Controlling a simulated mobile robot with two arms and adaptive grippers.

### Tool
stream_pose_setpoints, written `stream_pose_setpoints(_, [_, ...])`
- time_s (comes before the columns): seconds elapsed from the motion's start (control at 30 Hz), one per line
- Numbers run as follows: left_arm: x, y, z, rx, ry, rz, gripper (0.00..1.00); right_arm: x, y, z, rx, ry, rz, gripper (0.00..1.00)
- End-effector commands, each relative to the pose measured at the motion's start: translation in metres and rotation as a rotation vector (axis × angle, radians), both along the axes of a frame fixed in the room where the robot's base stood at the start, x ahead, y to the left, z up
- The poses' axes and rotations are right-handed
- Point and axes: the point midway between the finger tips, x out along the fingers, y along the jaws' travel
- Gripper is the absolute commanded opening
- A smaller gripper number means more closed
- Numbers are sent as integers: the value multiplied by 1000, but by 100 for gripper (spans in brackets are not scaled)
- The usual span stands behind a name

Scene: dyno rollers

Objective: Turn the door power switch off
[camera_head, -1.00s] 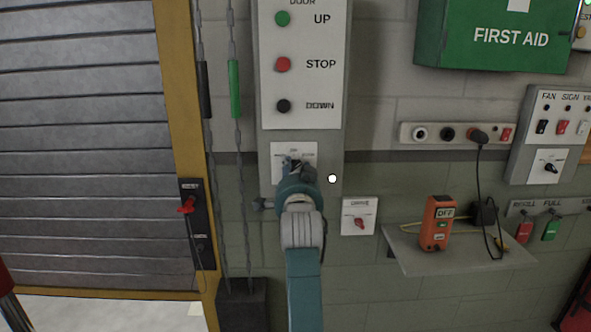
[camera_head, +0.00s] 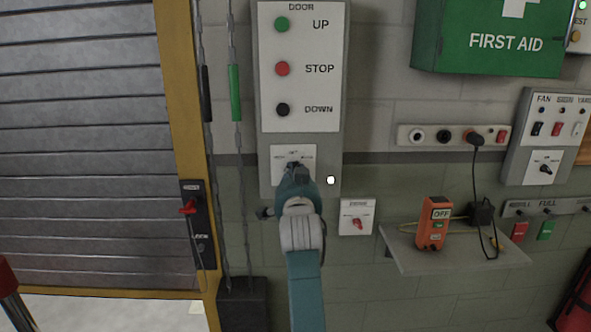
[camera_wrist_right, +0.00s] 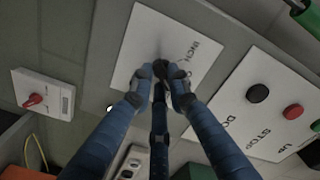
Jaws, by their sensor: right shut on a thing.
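A white switch plate (camera_head: 279,177) sits below the door's UP, STOP and DOWN buttons on the grey door panel (camera_head: 334,150); its small labels are mostly unreadable. My right gripper (camera_head: 298,170), on a teal arm, is at this plate. In the right wrist view the two fingers (camera_wrist_right: 160,92) are shut on a small dark knob (camera_wrist_right: 159,70) at the plate (camera_wrist_right: 145,38). The fingers hide most of the knob, so its setting cannot be read. A separate plate with a red knob (camera_head: 357,223) is at lower right. My left gripper is not in view.
A red-handled switch (camera_head: 188,207) is on the yellow door frame at left, beside hanging chains (camera_head: 235,92). A shelf (camera_head: 455,257) at right holds an orange device (camera_head: 432,224). A socket strip (camera_head: 417,136) and a first aid box (camera_head: 492,38) are above it.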

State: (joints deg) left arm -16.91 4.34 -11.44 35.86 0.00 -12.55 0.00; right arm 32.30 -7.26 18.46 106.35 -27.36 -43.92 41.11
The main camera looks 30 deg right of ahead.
Motion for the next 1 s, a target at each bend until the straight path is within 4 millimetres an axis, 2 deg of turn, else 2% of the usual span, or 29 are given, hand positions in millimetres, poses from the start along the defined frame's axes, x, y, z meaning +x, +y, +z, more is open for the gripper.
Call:
stream_pose_setpoints(0.03, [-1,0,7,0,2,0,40,0,0,7,-40,18,1,0])
stream_pose_setpoints(0.5, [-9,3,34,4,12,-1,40,0,-1,9,-382,224,-2,0])
stream_pose_setpoints(1.0, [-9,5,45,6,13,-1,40,0,-1,10,-553,322,-4,0])
